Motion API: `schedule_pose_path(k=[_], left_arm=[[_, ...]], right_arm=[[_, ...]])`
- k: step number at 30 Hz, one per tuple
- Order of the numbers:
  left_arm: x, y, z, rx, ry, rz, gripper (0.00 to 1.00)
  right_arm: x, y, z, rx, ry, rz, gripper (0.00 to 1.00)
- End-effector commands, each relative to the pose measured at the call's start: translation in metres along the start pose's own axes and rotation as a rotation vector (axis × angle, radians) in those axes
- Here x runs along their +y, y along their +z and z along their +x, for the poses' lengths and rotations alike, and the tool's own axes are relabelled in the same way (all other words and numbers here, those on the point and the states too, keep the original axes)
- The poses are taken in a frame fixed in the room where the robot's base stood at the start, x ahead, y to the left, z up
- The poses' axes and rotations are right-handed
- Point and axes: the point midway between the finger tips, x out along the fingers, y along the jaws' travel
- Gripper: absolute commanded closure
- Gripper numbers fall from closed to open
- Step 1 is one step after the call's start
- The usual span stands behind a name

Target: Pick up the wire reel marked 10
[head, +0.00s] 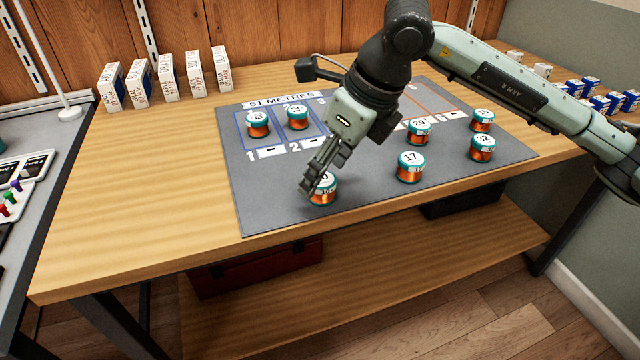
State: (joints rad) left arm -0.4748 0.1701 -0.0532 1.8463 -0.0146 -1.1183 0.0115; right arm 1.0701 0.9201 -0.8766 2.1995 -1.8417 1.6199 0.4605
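A copper wire reel (322,193) with a teal rim stands near the front edge of the grey mat (265,205). Its white top shows a "0"; the rest of the number is hidden by my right gripper. My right gripper (309,187) points down at the reel's left and far side, with its fingers at or against the rim. Whether the fingers are closed on the reel cannot be told. The reel appears to rest on the mat. My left gripper is out of view.
Other reels stand on the mat: 17 (410,167), 32 (482,147), 29 (417,131), one at far right (482,120), and two in the blue-outlined boxes (257,124) (297,117). Small cartons (168,77) line the back left. The mat's front left is clear.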

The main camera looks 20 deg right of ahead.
Motion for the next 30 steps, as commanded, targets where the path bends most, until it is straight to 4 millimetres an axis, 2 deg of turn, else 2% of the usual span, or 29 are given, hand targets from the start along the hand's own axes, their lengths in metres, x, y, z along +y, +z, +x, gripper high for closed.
schedule_pose_path(k=[3, 6, 14, 27, 30], left_arm=[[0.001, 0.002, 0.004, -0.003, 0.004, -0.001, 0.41], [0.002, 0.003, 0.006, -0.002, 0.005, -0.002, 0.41], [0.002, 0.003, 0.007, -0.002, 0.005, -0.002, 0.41], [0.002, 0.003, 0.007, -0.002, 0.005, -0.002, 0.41], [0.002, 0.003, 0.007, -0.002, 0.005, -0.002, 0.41]], right_arm=[[0.002, 0.0, 0.018, 0.003, 0.002, 0.001, 0.36], [0.002, 0.0, 0.027, 0.001, 0.002, 0.002, 0.36], [0.001, 0.0, 0.03, 0.0, 0.001, 0.001, 0.36], [0.001, 0.0, 0.03, 0.0, 0.001, 0.0, 0.88], [0.001, 0.0, 0.029, 0.0, 0.001, 0.0, 0.89]])
